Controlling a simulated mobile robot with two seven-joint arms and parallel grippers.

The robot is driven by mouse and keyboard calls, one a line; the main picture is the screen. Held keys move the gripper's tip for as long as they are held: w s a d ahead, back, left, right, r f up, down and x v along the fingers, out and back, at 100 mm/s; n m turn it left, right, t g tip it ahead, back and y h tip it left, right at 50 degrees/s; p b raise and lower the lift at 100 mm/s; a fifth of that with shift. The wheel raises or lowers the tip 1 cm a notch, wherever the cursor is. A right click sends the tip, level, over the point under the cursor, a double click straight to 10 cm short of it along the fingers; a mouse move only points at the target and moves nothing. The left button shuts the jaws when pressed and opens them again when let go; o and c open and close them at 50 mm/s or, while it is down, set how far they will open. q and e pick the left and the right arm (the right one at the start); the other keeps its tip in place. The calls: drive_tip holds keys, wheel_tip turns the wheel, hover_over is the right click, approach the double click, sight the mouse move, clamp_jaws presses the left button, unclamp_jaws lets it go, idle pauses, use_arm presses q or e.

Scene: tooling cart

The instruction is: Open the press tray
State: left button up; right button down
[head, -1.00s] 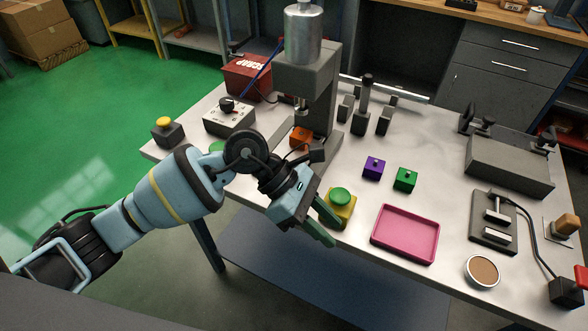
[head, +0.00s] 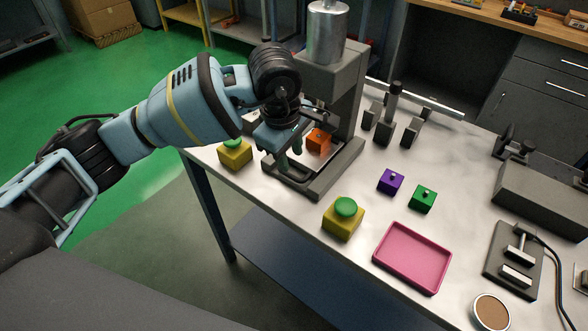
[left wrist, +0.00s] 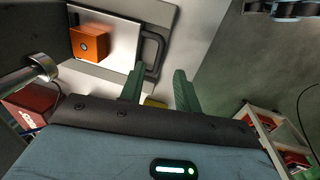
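The press (head: 345,95) is grey with a silver cylinder on top. Its press tray (left wrist: 122,38) is a pale plate with an orange block (head: 318,140) on it, under the press head. The block also shows in the left wrist view (left wrist: 88,43). The tray has a dark loop handle (left wrist: 157,46) at its edge. My left gripper (head: 284,152) is in front of the press, pointing down. In the left wrist view its green fingers (left wrist: 159,70) are open, with the fingertips close to the handle. I cannot tell whether they touch it. My right gripper is not in view.
Yellow boxes with green buttons stand left of the press (head: 235,154) and at the table's front (head: 343,220). Purple (head: 390,181) and green (head: 423,198) cubes and a pink tray (head: 412,258) lie to the right. A clamp fixture (head: 386,128) stands behind them.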

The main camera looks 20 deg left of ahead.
sight(295, 176)
use_arm(q)
drive_tip(key=f, duration=0.4)
drive_tip(key=w+f, duration=0.1)
drive_tip(key=f, duration=0.1)
drive_tip(key=shift+w+d+f, duration=0.1)
drive_tip(key=shift+d+f, duration=0.1)
drive_tip(key=shift+f, duration=0.15)
drive_tip(key=shift+c, duration=0.2)
clamp_jaws()
